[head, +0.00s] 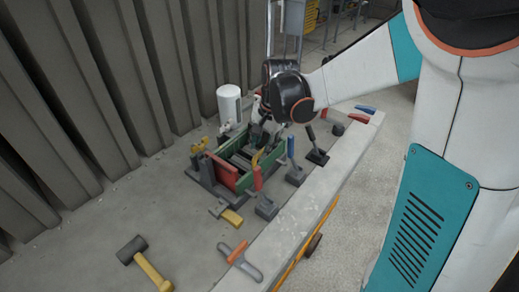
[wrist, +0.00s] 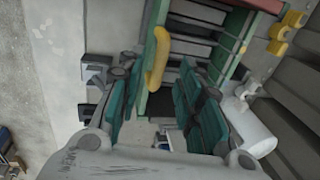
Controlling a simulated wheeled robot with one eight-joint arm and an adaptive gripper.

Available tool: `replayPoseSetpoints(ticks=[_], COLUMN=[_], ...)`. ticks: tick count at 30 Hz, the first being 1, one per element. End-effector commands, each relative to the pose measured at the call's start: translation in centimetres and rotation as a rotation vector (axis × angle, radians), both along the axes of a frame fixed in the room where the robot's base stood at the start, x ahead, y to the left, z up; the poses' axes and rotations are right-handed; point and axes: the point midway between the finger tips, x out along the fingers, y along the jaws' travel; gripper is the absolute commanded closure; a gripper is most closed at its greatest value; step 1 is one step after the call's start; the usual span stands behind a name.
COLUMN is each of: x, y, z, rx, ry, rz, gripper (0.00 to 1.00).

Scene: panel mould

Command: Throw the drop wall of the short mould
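The mould (head: 232,176) is a small box on the grey bench, with green long walls and a red end wall (head: 223,172). In the wrist view its green wall (wrist: 235,40) and grey slatted inside show. A yellow curved handle (wrist: 156,58) stands at the mould's green side; it also shows in the head view (head: 256,158). I cannot tell which wall is the drop wall. My gripper (wrist: 155,95) is open, its teal fingers apart, with the handle's lower end showing between them. I cannot tell whether they touch it. In the head view my wrist partly hides the mould's far end.
A white cylinder (head: 229,104) stands behind the mould. Levers on dark bases, one with a red handle (head: 258,178) and one blue (head: 290,145), stand along the right side. A mallet (head: 150,270) and an orange-handled trowel (head: 238,255) lie in front. A ribbed wall bounds the left.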

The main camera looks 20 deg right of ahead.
Motion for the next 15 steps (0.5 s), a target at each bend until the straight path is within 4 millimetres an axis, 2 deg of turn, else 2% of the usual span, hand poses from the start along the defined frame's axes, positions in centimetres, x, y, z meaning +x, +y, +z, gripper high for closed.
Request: replayPoseSetpoints(ticks=[1, 6, 15], x=[0.1, 0.4, 0.4], y=[0.1, 0.2, 0.3], z=[-0.9, -2.2, -2.5], rx=[0.000, 0.000, 0.000], ry=[0.000, 0.000, 0.000], rz=[0.001, 0.001, 0.000], gripper=[0.67, 0.67, 0.67])
